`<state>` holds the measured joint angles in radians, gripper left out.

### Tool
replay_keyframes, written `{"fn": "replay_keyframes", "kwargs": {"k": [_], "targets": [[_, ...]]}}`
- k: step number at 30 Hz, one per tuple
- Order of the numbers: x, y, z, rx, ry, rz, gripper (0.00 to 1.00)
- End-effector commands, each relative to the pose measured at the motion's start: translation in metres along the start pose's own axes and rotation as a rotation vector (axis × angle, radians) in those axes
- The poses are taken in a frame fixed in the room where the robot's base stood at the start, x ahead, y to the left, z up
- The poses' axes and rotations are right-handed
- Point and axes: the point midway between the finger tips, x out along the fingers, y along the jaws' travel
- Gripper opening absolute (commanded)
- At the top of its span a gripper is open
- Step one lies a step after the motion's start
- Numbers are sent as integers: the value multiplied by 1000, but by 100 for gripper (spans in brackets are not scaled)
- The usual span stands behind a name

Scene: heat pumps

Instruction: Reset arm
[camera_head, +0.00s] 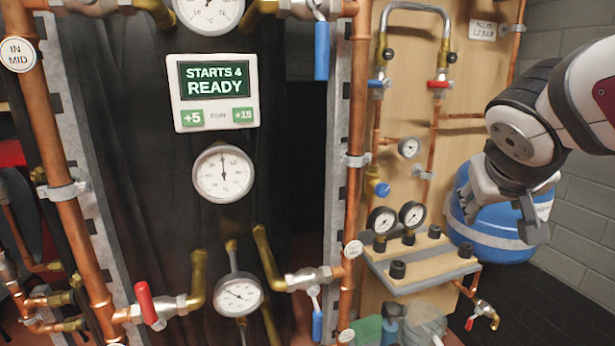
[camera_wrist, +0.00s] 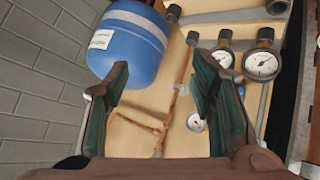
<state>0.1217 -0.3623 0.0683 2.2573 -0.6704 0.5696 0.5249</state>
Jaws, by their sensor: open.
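My gripper (camera_head: 497,205) hangs at the right of the head view, in front of the blue tank and beside the wooden board. In the wrist view my gripper (camera_wrist: 160,95) is open, with its two dark green-padded fingers apart and nothing between them. The wooden board with copper pipes shows behind the fingers. My arm comes in from the right edge of the head view. It touches nothing that I can see.
A blue tank (camera_head: 500,228) stands behind my gripper. A panel reading "STARTS 4 READY" (camera_head: 214,90) and several gauges are at left. A red-handled valve (camera_head: 147,303) is at lower left. A shelf (camera_head: 405,275) carries black-capped fittings and gauges. A grey block wall is at right.

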Motion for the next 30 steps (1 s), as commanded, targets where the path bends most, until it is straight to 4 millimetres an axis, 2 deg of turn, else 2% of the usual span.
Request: {"fn": "replay_keyframes", "kwargs": {"k": [1, 3, 6, 9, 12, 17, 30], "targets": [[-14, 2, 31, 7, -71, 0, 51], [-32, 1, 76, 12, -188, -16, 51], [-57, -7, 136, 6, -345, -68, 51], [-83, -19, 187, -12, -478, -141, 51], [-107, -32, 228, -36, -588, -225, 51], [-148, -53, 285, -86, -738, -378, 51], [-195, -30, 208, -78, -667, -385, 51]]}}
